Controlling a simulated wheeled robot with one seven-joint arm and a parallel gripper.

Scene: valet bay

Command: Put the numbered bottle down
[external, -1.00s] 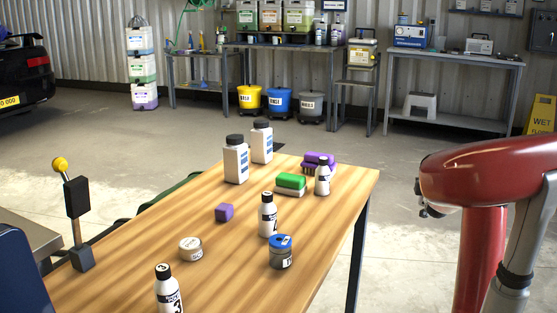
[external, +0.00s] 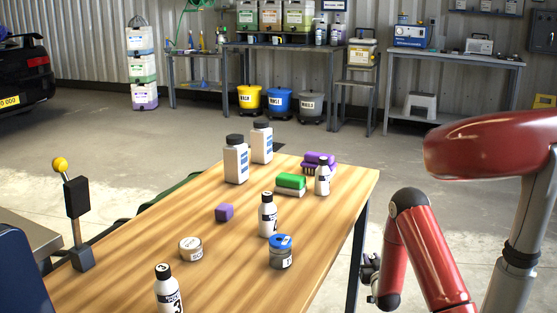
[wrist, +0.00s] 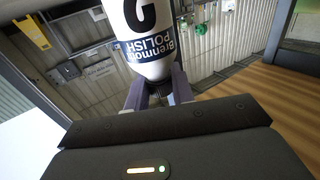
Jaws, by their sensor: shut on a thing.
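My gripper (wrist: 158,92) is shut on the neck end of a white bottle (wrist: 150,55) in the wrist view. Its dark label reads "POLISH", with a large black character above that is partly cut off and that I cannot read for sure. In the external view my gripper (external: 371,268) is low beside the table's right edge, and the held bottle cannot be made out there. On the wooden table (external: 130,255) stand similar white bottles with black caps: one marked 3 (external: 168,290) in front, one in the middle (external: 268,215), one farther back (external: 323,177).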

